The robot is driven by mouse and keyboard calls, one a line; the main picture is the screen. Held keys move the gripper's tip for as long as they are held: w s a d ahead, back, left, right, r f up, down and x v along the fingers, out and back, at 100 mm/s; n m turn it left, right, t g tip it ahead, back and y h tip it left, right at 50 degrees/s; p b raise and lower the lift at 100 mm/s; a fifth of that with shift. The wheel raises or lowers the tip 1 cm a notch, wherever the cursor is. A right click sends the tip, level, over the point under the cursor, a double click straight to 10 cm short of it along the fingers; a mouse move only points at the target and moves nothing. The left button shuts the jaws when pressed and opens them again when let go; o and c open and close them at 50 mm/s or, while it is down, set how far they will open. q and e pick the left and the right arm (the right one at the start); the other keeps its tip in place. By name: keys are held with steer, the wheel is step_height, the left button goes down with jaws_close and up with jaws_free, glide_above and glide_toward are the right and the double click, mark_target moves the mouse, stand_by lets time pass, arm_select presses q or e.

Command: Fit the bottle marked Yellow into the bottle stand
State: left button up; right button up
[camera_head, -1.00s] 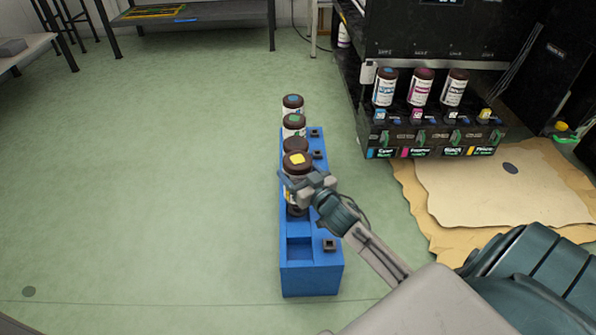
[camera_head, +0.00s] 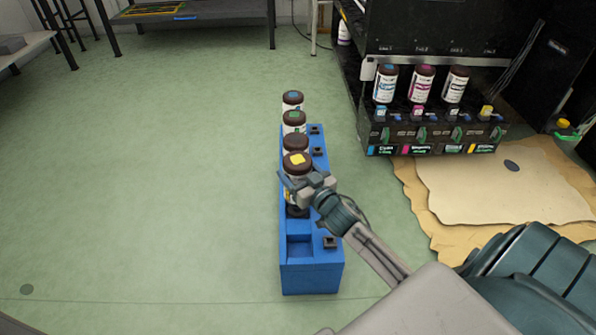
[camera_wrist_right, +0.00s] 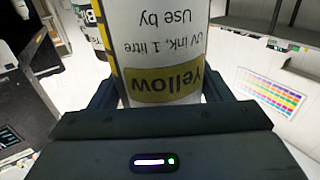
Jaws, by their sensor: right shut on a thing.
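The Yellow bottle (camera_head: 297,169) has a dark brown cap with a yellow square on top. It is upright at the blue rack (camera_head: 311,279), behind an empty square recess. My right gripper (camera_head: 301,187) is shut on its body from the right. In the right wrist view, the bottle's label (camera_wrist_right: 165,84) reads "Yellow" upside down between the fingers. Whether its base touches the rack is unclear. The black bottle stand (camera_head: 430,135) at the right has colour-labelled places. Three bottles stand there; the yellow-labelled place at its right end (camera_head: 486,113) has no bottle. My left gripper is out of view.
Layered tan sheets (camera_head: 470,195) lie on the floor below the stand. The green floor (camera_head: 150,200) left of the rack is clear. Tables stand at the back left.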

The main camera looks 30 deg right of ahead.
steer(key=shift+f, duration=0.3)
steer(key=shift+f+b, duration=0.8)
steer(key=shift+b, duration=0.1)
steer(key=shift+f+b, duration=0.4)
steer(key=shift+f, duration=0.05)
stand_by(0.3)
steer(key=o, duration=1.4)
